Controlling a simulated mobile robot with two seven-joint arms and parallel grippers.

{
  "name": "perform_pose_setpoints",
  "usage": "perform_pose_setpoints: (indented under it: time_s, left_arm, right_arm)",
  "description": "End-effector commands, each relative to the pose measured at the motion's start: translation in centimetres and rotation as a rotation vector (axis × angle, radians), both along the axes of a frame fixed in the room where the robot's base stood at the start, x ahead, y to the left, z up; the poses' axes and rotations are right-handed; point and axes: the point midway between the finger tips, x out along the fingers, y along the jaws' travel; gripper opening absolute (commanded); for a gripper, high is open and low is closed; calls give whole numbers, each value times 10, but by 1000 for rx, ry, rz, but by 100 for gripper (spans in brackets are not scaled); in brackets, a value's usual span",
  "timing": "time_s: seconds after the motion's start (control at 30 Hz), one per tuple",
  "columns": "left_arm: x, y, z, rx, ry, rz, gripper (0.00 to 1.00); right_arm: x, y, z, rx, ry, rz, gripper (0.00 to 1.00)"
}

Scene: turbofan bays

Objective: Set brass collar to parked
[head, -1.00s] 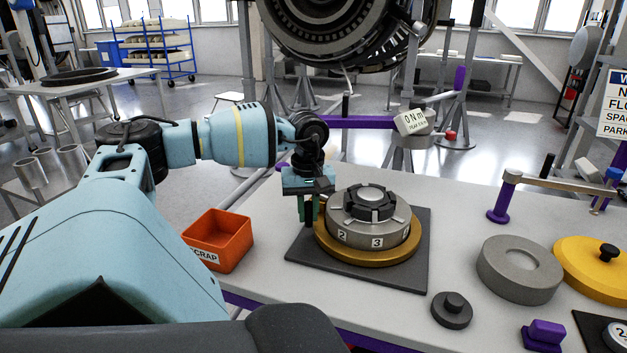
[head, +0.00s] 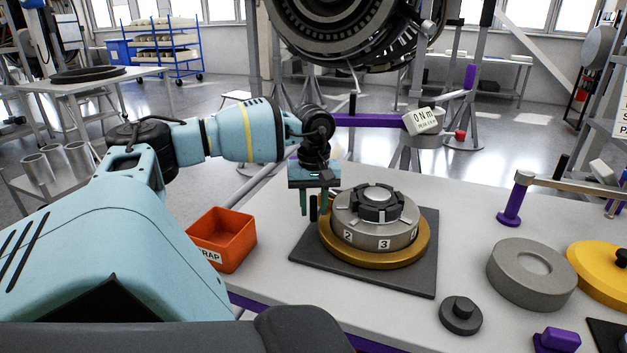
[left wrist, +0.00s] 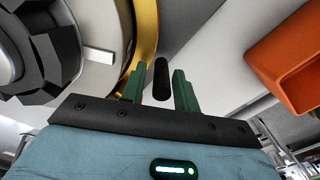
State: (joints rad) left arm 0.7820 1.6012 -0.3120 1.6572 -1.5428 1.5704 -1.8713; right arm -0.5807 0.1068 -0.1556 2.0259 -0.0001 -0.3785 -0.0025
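The brass collar (head: 375,260) is a gold ring around the base of a grey numbered drum (head: 374,222), on a dark square mat (head: 424,275). An upright black peg (head: 313,208) stands at the collar's left side. My left gripper (head: 314,203) is at that peg, fingers pointing down. In the left wrist view the peg (left wrist: 161,78) stands between the two green fingers (left wrist: 158,90), with a gap on each side, and the collar's edge (left wrist: 148,30) curves past the left finger. My right gripper is out of view.
An orange scrap bin (head: 222,240) stands left of the mat. A black knob (head: 461,314), a grey disc (head: 530,272) and a yellow lid (head: 598,270) are to the right. A purple arm with a "0 Nm" display (head: 422,121) is behind. The table between mat and grey disc is clear.

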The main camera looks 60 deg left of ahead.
Motion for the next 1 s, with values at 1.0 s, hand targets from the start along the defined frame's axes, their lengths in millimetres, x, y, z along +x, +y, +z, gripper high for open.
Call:
perform_pose_setpoints:
  time_s: [1.0]
  left_arm:
    - [0, -1, 75, -2, -3, -1, 38]
  right_arm:
    - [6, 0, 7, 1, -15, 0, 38]
